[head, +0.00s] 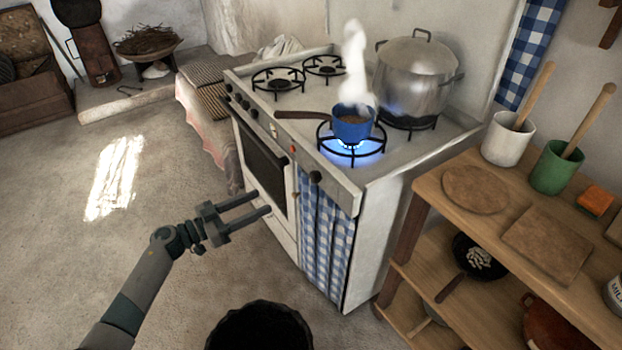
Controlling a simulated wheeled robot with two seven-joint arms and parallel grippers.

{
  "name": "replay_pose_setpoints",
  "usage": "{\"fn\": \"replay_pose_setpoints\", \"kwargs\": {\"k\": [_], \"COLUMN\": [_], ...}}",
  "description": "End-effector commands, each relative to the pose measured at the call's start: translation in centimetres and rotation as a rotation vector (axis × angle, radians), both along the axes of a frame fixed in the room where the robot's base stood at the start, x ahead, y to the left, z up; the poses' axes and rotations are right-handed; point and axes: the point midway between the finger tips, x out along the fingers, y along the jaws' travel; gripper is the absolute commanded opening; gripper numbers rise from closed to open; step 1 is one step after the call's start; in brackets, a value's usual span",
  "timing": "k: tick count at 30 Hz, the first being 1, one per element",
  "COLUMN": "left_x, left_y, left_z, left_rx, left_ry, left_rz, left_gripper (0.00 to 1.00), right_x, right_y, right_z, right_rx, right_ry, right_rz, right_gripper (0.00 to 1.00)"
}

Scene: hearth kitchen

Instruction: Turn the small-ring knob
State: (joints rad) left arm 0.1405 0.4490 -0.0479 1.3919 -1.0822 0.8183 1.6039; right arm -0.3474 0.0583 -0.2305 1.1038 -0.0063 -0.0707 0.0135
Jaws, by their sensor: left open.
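The white stove (385,185) has black knobs along its front panel. Several knobs (245,106) sit in a row at the panel's left end, and one larger black knob (315,177) sits near the right end. I cannot tell from markings which is the small-ring knob. A small blue pot (351,127) stands on the front right ring, which burns with a blue flame; white steam rises from it. My left gripper (262,201) is open and empty in front of the oven door, below and left of the larger knob, apart from it. My right gripper is out of view.
The small pot's handle (300,115) points left over the hob. A checked curtain (327,235) hangs below the right panel. A wooden shelf (425,210) stands at the right. The floor at left is clear.

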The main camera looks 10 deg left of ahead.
Motion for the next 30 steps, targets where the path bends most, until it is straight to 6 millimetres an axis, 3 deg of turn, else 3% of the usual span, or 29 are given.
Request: {"fn": "replay_pose_setpoints", "kwargs": {"k": [14, 30], "left_x": [1.6, 8.2], "left_y": [-1.6, -8.2], "left_z": [0.2, 0.2], "left_rx": [-0.003, -0.004], "left_ry": [-0.003, -0.002], "left_rz": [0.001, 0.0], "left_gripper": [0.49, 0.49], "right_x": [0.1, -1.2], "right_y": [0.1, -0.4], "right_z": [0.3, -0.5], "right_rx": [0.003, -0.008], "right_ry": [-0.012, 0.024], "right_rz": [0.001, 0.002], "right_gripper": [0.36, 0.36]}}
